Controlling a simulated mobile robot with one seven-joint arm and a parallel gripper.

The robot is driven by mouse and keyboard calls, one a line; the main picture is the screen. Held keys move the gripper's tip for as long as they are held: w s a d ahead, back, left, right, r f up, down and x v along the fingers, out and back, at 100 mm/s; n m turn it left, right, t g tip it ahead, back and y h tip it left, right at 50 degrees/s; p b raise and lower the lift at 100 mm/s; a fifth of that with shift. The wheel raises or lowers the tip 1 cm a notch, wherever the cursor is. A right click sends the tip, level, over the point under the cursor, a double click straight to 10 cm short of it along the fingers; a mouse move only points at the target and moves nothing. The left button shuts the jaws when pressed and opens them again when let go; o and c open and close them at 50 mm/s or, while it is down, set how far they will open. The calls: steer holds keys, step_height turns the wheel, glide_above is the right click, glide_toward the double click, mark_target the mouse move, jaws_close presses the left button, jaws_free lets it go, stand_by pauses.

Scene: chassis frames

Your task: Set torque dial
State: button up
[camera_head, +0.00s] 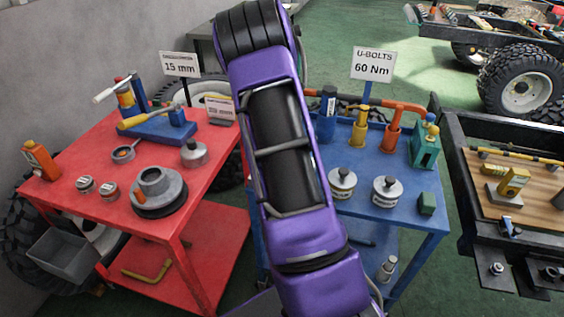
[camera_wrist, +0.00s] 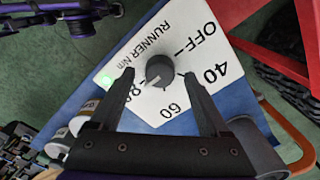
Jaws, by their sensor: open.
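In the wrist view a white dial panel (camera_wrist: 196,58) carries the marks OFF, 40, 60 and a partly hidden 80, with the words RUNNER Nm. A round dark dial knob (camera_wrist: 160,71) sits in its middle. A pale line on the knob points to the lower left, toward the 80 side. My gripper (camera_wrist: 158,76) is open, with one fingertip on each side of the knob in the picture. I cannot tell whether the fingers touch it. In the head view a U-BOLTS sign (camera_head: 373,64) reads 60 Nm; my purple arm hides the dial and gripper.
A blue cart (camera_head: 400,222) holds tins, orange and yellow tools and a green block. A red cart (camera_head: 70,200) with tools and a 15 mm sign (camera_head: 180,65) stands left. A dark-framed bench (camera_head: 455,160) stands right.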

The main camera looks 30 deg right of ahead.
step_height(320, 180, up, 17)
steer(key=p, duration=0.1)
steer(key=shift+f, duration=0.2)
stand_by(0.4)
